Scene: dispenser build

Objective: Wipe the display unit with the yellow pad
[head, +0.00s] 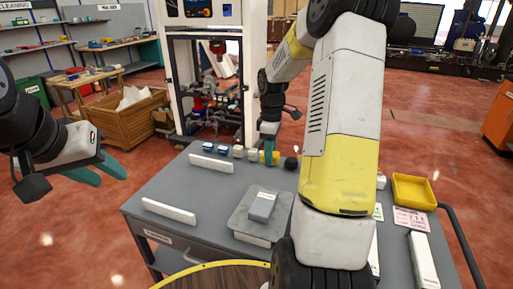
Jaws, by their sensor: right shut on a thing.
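My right gripper (270,151) points down at the far edge of the grey cart, its teal fingers shut on the yellow pad (276,158). The pad shows on both sides of the finger; whether it touches the cart top I cannot tell. A small grey box, which looks like the display unit (263,206), lies on a grey tray (246,225) in the middle of the cart, nearer to me than the pad and apart from it. My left gripper (101,179) is open and empty, in the air left of the cart.
Several small blue, white and dark items stand in a row beside the pad. White bars (211,163) (169,210) lie on the cart (205,188). A yellow bin (413,191) and a pink card (410,220) are at the right. My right arm hides the cart's right middle.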

